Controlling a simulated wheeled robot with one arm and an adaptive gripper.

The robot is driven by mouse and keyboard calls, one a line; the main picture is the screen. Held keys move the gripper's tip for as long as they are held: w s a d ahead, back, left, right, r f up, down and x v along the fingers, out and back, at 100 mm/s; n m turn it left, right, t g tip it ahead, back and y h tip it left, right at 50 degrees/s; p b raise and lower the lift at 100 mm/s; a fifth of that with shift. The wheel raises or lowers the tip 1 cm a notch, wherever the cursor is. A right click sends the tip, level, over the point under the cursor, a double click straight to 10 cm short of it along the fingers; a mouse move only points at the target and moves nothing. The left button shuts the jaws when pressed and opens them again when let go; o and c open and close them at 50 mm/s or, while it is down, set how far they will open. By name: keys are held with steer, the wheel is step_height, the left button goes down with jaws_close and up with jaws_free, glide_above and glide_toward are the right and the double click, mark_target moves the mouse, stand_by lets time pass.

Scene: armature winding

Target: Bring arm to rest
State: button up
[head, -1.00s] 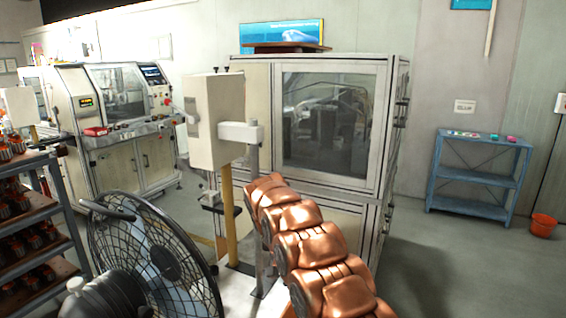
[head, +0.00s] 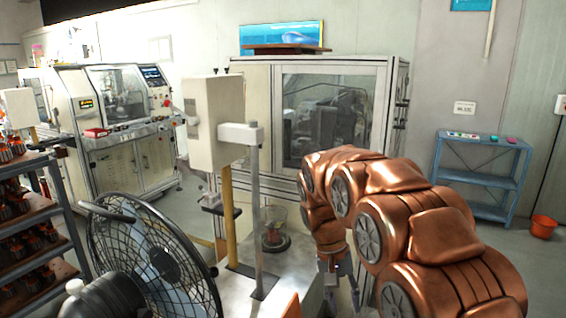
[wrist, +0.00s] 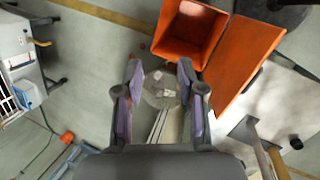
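My copper-coloured arm (head: 400,220) is folded at the right of the head view, its forearm bending down. My gripper (head: 338,285) hangs below it, pointing down, partly cut off by the arm links and frame edge. In the wrist view my gripper (wrist: 160,72) has its two fingers spread apart with nothing between them. Beneath it lie the floor and a pale, blurred surface that I cannot make out.
An orange bin (wrist: 190,32) and an orange panel (wrist: 240,62) lie just beyond the fingertips. A grey worktable (head: 228,292) with a post stands left of the arm. A fan (head: 150,255) is at left front. A blue shelf (head: 480,178) stands right.

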steer(key=s+d+f+y, duration=0.1)
steer(key=s+d, duration=0.1)
steer(key=s, duration=1.2)
steer(key=s+d+n+y, duration=0.1)
steer(key=s+d, duration=0.2)
steer(key=s, duration=1.1)
steer(key=shift+s+f+n+t+y, duration=0.15)
steer(key=shift+f+n+t+y, duration=0.15)
steer(key=shift+f+t+y, duration=0.1)
steer(key=shift+d, duration=0.1)
